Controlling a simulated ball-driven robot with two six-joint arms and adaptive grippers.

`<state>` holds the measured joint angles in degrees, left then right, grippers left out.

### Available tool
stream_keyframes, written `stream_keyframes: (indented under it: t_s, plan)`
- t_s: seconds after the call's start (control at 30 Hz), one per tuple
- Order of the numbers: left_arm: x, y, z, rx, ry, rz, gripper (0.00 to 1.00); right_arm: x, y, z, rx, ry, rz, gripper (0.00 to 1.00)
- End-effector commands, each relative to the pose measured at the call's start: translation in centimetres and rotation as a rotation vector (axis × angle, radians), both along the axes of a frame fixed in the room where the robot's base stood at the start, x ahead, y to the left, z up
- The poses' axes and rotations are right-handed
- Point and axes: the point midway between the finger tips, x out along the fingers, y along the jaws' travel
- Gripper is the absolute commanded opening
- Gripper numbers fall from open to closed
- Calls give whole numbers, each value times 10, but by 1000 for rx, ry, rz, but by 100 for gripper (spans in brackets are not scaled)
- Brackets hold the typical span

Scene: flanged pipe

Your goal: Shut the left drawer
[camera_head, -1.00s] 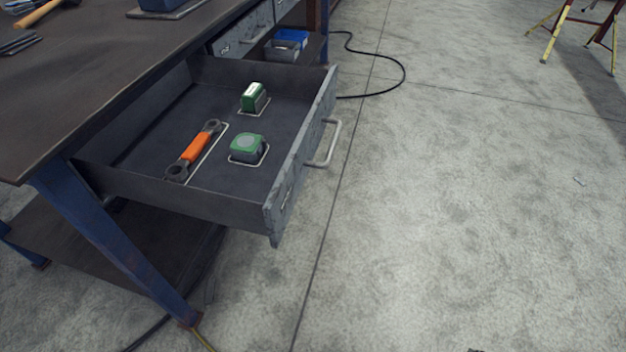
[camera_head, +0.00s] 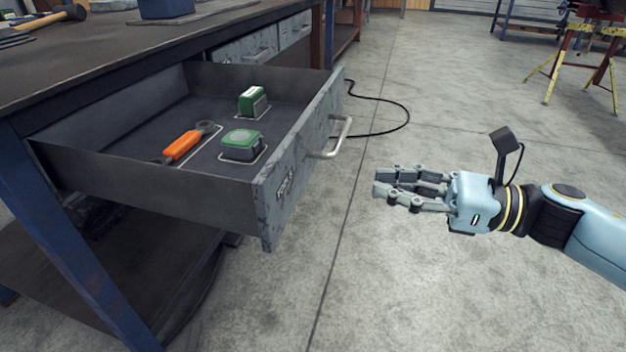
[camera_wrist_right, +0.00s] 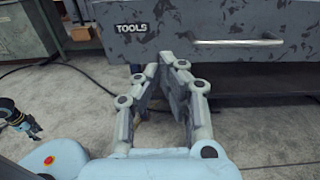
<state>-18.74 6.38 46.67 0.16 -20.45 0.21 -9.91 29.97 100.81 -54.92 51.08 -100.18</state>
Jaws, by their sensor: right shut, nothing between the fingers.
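The left drawer (camera_head: 300,150) stands pulled far out from the workbench. Its scuffed grey front has a pale bar handle (camera_head: 342,137). The wrist view shows this drawer front (camera_wrist_right: 175,25) with a TOOLS label and the handle (camera_wrist_right: 238,42). My right gripper (camera_head: 384,182) is shut and empty, in front of the drawer and right of the handle, apart from it.
The drawer holds an orange-handled wrench (camera_head: 182,146), a green-and-white box (camera_head: 252,101) and a green-topped case (camera_head: 240,144). Other bench drawers (camera_head: 245,48) look shut. A black cable (camera_head: 400,115) lies on the floor. Open concrete floor lies right of the drawer.

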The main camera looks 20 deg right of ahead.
Motion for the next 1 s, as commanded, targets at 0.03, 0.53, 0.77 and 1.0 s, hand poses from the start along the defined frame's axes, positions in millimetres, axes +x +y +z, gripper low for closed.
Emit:
stream_keyframes:
  t_s: [0.03,0.53,0.77,1.0]
  plan:
    - [0,0,-1,0,1,0,40,7,10,0,7,-4,-2,0]
    - [1,1,-4,1,4,-1,40,56,82,0,4,1,-3,0]
    - [1,1,-4,1,5,0,40,60,89,0,2,3,-2,0]
    - [3,1,-3,1,2,-1,40,60,88,0,2,2,-2,0]
